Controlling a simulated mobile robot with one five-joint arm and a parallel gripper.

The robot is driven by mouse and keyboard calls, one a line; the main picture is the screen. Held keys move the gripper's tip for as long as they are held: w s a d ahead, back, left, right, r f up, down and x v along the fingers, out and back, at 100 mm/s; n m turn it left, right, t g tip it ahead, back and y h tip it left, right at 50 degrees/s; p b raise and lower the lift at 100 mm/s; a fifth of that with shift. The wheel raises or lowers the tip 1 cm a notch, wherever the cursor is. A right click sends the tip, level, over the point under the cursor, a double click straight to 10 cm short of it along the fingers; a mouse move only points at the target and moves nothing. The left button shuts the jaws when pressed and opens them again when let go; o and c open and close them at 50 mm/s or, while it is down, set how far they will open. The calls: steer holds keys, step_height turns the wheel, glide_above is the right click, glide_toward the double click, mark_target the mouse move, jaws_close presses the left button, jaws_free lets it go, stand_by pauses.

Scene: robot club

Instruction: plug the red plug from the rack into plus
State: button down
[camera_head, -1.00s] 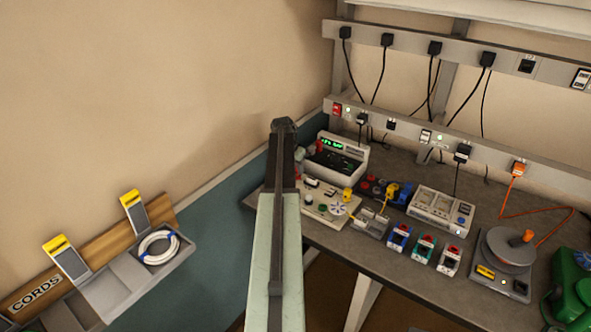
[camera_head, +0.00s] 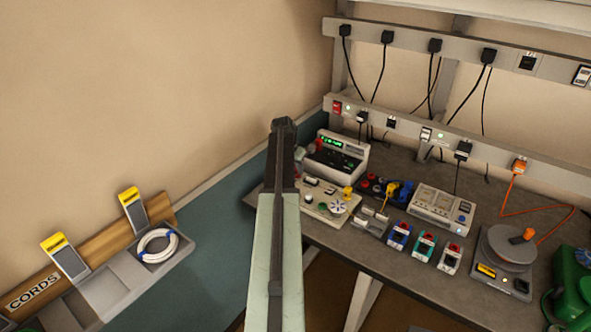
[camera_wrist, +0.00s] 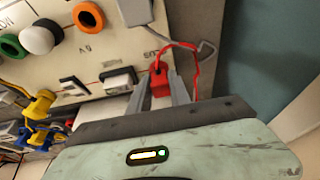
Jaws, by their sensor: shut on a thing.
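In the wrist view my gripper (camera_wrist: 161,88) is shut on the red plug (camera_wrist: 160,84), with a finger on each side of it. A red cord (camera_wrist: 188,45) arches above the plug and drops behind the right finger. The plug is over the edge of a cream panel (camera_wrist: 105,55); I cannot tell whether it touches the panel. The plug's tip is hidden. I cannot pick out a plus marking. In the head view my arm (camera_head: 278,220) hides the plug and most of the gripper. The power supply (camera_head: 345,148) stands just right of the arm's end.
The wrist view shows an orange-ringed socket (camera_wrist: 88,16), a white knob (camera_wrist: 37,40) and yellow plugs (camera_wrist: 40,103) on the left. A cord tray (camera_head: 115,285) is at lower left.

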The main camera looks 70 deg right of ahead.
steer(key=shift+f, duration=0.25)
stand_by(0.3)
steer(key=c, duration=1.1)
jaws_free()
steer(key=p+v, duration=0.7)
steer(key=shift+a+r, duration=0.15)
steer(key=shift+r, duration=0.2)
